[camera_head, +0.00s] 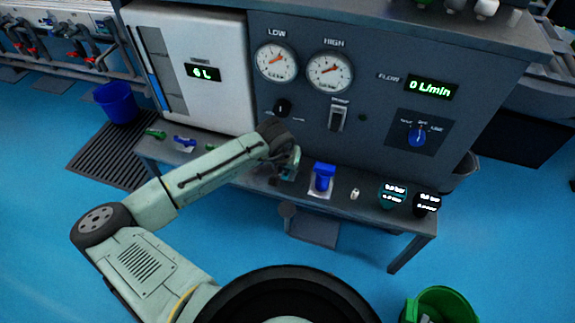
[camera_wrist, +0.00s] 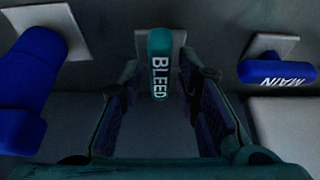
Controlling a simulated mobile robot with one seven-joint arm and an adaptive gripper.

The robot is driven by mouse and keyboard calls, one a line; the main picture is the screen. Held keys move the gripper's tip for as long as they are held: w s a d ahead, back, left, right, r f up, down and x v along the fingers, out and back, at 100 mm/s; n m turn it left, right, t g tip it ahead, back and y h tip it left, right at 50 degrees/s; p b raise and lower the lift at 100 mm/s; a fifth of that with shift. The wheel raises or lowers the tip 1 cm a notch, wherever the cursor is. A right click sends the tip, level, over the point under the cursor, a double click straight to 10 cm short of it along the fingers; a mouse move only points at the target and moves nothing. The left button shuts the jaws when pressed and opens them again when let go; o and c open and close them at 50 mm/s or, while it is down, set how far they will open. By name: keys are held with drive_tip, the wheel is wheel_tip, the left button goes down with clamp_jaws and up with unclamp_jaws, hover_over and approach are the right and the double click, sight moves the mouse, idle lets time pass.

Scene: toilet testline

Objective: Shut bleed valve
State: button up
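The bleed valve's teal handle (camera_wrist: 159,52), marked BLEED, shows in the middle of the wrist view on a pale square plate. It points down in that picture. My gripper (camera_wrist: 168,76) is open, with one finger on each side of the handle and a visible gap on both sides. In the head view my gripper (camera_head: 287,160) is low over the bench shelf, in front of the grey panel, and I cannot clearly make out the bleed handle there.
A blue handle marked MAIN (camera_wrist: 278,72) is close on the right in the wrist view, and a larger blue part (camera_wrist: 32,88) is close on the left. Two dials (camera_head: 276,62) (camera_head: 329,72) are above.

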clamp_jaws()
drive_tip(key=shift+m, duration=0.3)
drive_tip(key=m+h+p, duration=0.1)
drive_tip(key=m, duration=0.1)
drive_tip(key=shift+a+m, duration=0.1)
drive_tip(key=shift+m, duration=0.3)
drive_tip(key=m+g, duration=0.1)
drive_tip(key=m, duration=0.1)
drive_tip(key=m+h, duration=0.1)
drive_tip(key=m, duration=0.1)
drive_tip(key=shift+w+a+m+g+h+p, duration=0.1)
drive_tip(key=shift+w+m+g+h+p, duration=0.05)
drive_tip(key=shift+m+g+h+p, duration=0.2)
drive_tip(key=m+g, duration=0.1)
drive_tip(key=m, duration=0.1)
drive_tip(key=m+g+b, duration=0.1)
drive_tip(key=m, duration=0.2)
drive_tip(key=shift+w+f+h, duration=0.15)
drive_tip(key=shift+h, duration=0.1)
drive_tip(key=shift+w+m+g+b, duration=0.15)
drive_tip(key=shift+m+g+b, duration=0.65)
drive_tip(key=shift+m, duration=1.65)
drive_tip(key=shift+o, duration=1.3)
unclamp_jaws()
